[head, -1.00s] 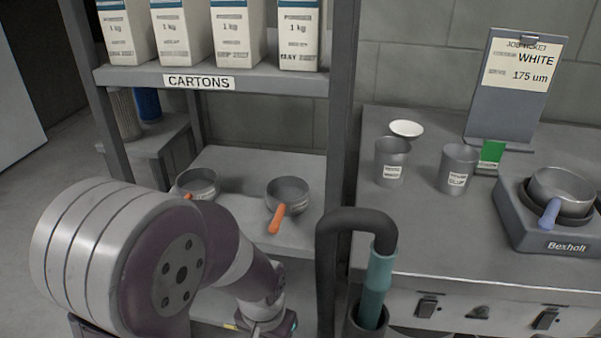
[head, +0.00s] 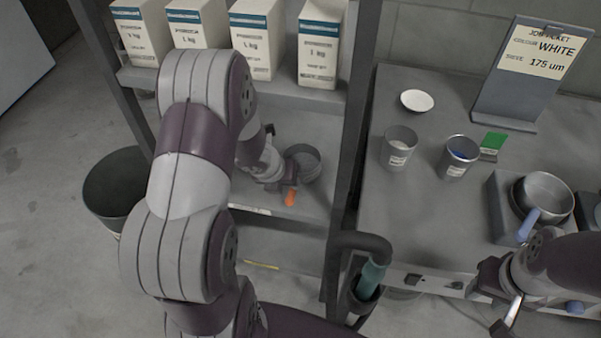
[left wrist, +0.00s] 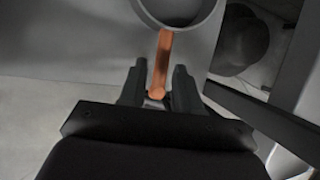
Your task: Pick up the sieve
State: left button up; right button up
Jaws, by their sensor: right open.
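A round grey sieve (head: 304,160) with an orange handle (head: 291,198) sits on the shelf. The left wrist view shows its pan (left wrist: 178,12) at the top and its orange handle (left wrist: 161,62) pointing toward me. My left gripper (head: 284,186) is at this handle. In the left wrist view its two dark fingers (left wrist: 158,88) stand apart, one on each side of the handle, with gaps showing. Another sieve (head: 541,193) with a blue handle (head: 528,226) sits on the grey machine at the right. My right gripper (head: 497,292) is open and empty before the bench front.
Several white cartons (head: 318,45) stand on the upper shelf above my left arm. A shelf post (head: 352,120) is close right of the sieve. The bench (head: 420,220) holds two cups (head: 398,148), a white dish (head: 417,100) and a job ticket stand (head: 530,80).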

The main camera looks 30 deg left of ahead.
pick_arm(q)
jog(key=b+x, duration=0.2)
jog(key=x, duration=0.2)
jog(key=shift+d+f, duration=0.2)
jog(key=shift+f, duration=0.2)
jog(key=shift+w+f, duration=0.2)
jog(key=shift+f, duration=0.1)
jog(key=shift+r, duration=0.1)
grip_shut()
jog(key=shift+r, duration=0.1)
